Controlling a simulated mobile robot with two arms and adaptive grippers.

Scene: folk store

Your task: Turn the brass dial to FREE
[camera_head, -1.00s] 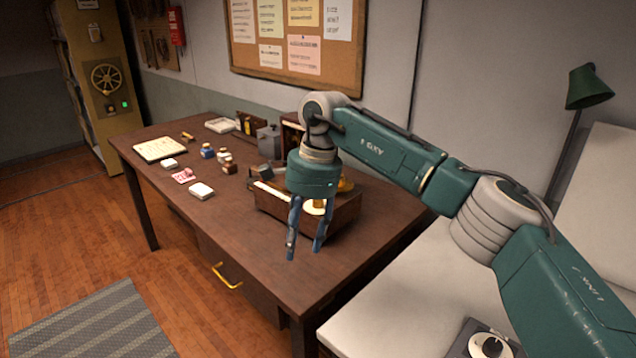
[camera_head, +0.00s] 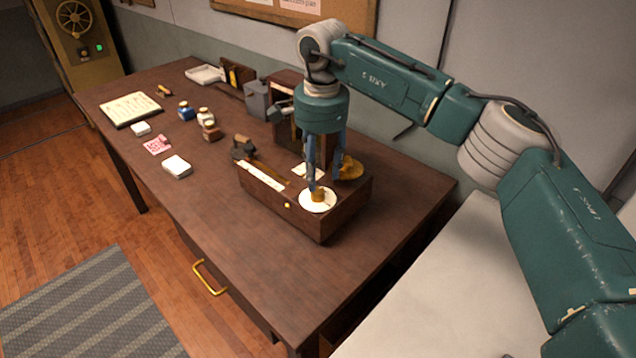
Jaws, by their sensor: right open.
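The brass dial (camera_head: 318,196) is a small brass knob on a round white plate (camera_head: 308,206), set in the top of a wooden box (camera_head: 328,229) on the desk. Its markings are too small to read. My right gripper (camera_head: 324,182) points down over the box with its blue fingers apart. One fingertip is close to the dial; I cannot tell if it touches. A larger brass piece (camera_head: 349,169) sits behind the fingers on the same box. My left gripper is not in view.
The desk (camera_head: 225,230) holds ink bottles (camera_head: 186,111), a white pad (camera_head: 177,167), a pink slip (camera_head: 157,145) and a paper board (camera_head: 130,109). A dark upright case (camera_head: 287,125) stands behind the box. The desk front is clear.

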